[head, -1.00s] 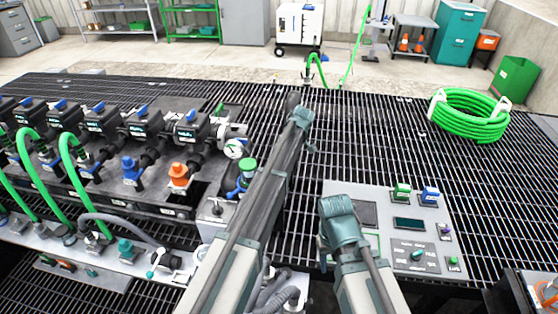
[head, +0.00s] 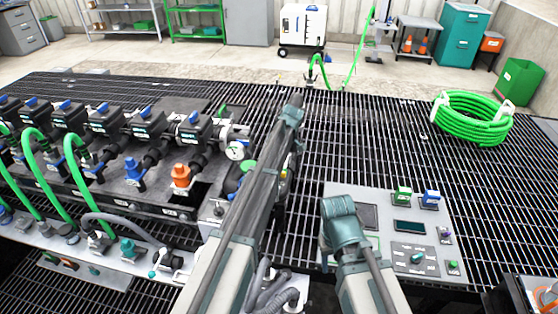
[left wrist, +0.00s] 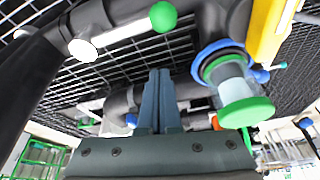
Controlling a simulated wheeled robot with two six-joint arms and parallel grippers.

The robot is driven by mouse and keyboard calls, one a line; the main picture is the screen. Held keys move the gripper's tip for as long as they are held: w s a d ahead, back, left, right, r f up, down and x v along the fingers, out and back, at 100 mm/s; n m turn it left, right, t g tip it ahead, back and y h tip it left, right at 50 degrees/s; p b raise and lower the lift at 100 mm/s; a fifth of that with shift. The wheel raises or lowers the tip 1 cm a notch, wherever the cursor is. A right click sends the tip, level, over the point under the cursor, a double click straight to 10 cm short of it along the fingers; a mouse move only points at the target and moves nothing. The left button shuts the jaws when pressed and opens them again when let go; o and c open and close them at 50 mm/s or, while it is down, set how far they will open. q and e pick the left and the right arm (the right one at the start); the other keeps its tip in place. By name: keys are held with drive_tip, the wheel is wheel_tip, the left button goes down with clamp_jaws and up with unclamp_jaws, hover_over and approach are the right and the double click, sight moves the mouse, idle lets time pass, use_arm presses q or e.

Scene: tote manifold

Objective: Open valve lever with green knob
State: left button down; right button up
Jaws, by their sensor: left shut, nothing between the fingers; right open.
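A green-capped clear cylinder (left wrist: 240,95) stands close right of the left fingers, with a yellow bar (left wrist: 272,28) above it. Blue-handled valves and green hoses (head: 78,160) fill the left. A control panel (head: 385,195) and coiled green hose (head: 472,118) are right. Grating between is free.

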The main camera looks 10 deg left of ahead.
use_arm(q)
drive_tip(key=p+v, duration=0.7)
drive_tip(key=v, duration=0.2)
drive_tip(key=shift+w+d+r+p, duration=0.3)
drive_tip(key=shift+d+p, duration=0.05)
drive_tip(key=s+d+m+h, duration=0.1)
drive_tip(key=s+d+m, duration=0.2)
drive_tip(key=s, duration=0.9)
drive_tip(key=s+d+f+m, duration=0.1)
drive_tip(key=s+d+m, duration=0.2)
drive_tip(key=s+m, duration=0.6)
drive_tip(key=s+d+m+g+h, duration=0.1)
drive_tip(key=s+d+m, duration=0.3)
drive_tip(key=s, duration=1.3)
drive_tip(key=m, duration=0.3)
drive_tip(key=shift+h, duration=0.3)
drive_tip(key=shift+f, duration=0.15)
